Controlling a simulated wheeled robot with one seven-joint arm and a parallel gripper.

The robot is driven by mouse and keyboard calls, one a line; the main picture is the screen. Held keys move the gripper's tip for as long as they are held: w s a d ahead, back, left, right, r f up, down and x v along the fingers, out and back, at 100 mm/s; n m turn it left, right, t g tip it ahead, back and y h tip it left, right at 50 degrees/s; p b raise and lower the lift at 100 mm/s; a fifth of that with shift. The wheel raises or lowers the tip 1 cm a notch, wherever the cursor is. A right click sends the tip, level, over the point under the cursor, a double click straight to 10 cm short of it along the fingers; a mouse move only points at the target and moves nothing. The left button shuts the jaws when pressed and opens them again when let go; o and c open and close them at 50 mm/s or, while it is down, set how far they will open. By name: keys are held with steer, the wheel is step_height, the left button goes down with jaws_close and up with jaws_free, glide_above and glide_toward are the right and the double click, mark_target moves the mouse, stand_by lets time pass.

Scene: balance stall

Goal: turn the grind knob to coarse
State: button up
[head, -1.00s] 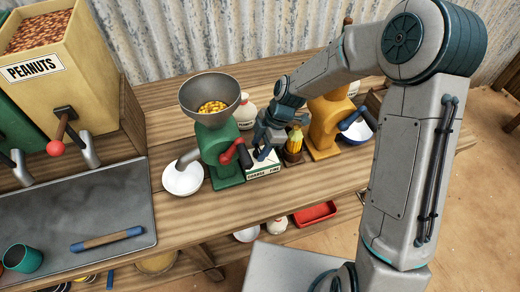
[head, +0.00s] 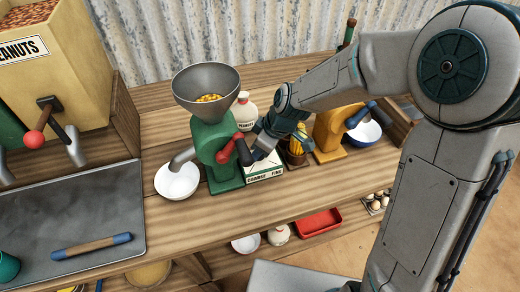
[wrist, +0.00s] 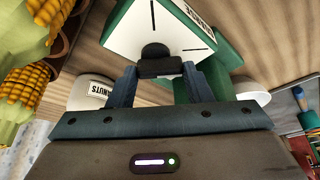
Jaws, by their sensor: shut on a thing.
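The grind knob (wrist: 158,62) is a small black knob on a white, green-edged dial box, seen in the wrist view. My gripper (wrist: 160,84) has its two fingers on either side of the knob, shut on it. Dark tick marks show on the dial face; which one the knob points to I cannot tell. In the head view the dial box (head: 265,176) reads COARSE on the left and FINE on the right. My gripper (head: 259,152) is over it and hides the knob. The green grinder (head: 222,150) with its grey hopper stands just left.
A white bowl (head: 178,182) sits under the grinder's spout. The grinder's red-handled crank (head: 229,148) is close to my gripper. A pot of corn cobs (head: 297,152) and an orange grinder (head: 330,130) stand to the right. Bare bench lies in front.

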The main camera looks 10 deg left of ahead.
steer(key=shift+m, duration=0.3)
steer(key=o, duration=1)
steer(key=shift+r, duration=0.1)
steer(key=v, duration=1.3)
steer(key=shift+s+d+r, duration=0.15)
steer(key=shift+d+r, duration=0.1)
